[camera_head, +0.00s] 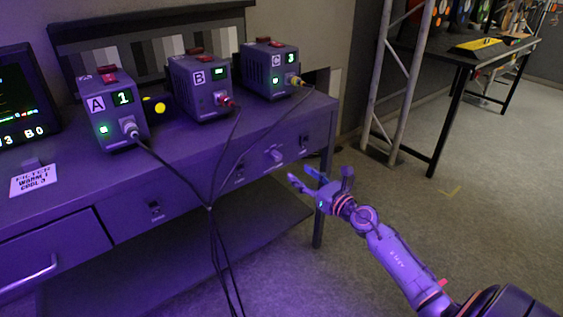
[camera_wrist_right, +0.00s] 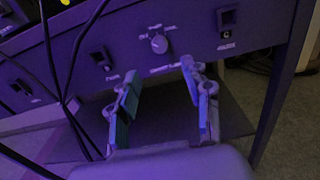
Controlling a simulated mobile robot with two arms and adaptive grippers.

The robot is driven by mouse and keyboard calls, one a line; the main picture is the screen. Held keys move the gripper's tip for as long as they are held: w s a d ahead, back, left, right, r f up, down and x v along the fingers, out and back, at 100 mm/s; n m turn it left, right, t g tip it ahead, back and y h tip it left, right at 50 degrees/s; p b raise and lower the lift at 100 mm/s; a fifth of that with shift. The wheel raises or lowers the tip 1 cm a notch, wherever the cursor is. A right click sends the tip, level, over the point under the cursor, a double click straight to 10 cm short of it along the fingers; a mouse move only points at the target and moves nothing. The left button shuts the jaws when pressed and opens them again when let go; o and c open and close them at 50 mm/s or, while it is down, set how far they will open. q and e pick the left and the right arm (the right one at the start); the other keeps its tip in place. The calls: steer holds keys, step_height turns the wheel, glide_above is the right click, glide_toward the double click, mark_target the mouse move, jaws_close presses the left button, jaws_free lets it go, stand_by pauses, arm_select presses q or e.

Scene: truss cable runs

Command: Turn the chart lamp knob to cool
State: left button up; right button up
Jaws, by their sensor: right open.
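The chart lamp knob (camera_wrist_right: 159,44) is a small round pale knob on the desk's front panel, with small labels around it that are too blurred to read. In the head view the knob (camera_head: 276,156) sits on the right part of the panel, between two switches. Which label it points to is hard to tell. My right gripper (camera_head: 320,180) is open and empty, in front of the panel to the right of and below the knob. In the right wrist view its two fingers (camera_wrist_right: 160,78) are spread below the knob, apart from it. My left gripper is out of view.
Boxes A (camera_head: 112,115), B (camera_head: 199,85) and C (camera_head: 268,68) stand on the desk. Their black cables hang down in front of the panel, left of the knob. A lettered filter card (camera_head: 34,180) lies at left. A metal truss (camera_head: 397,80) stands right of the desk.

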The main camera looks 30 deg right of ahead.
mark_target(279, 158)
steer(key=w, duration=0.3)
steer(key=w+b, duration=0.1)
steer(key=w, duration=0.6)
steer(key=shift+a, duration=0.4)
jaws_close()
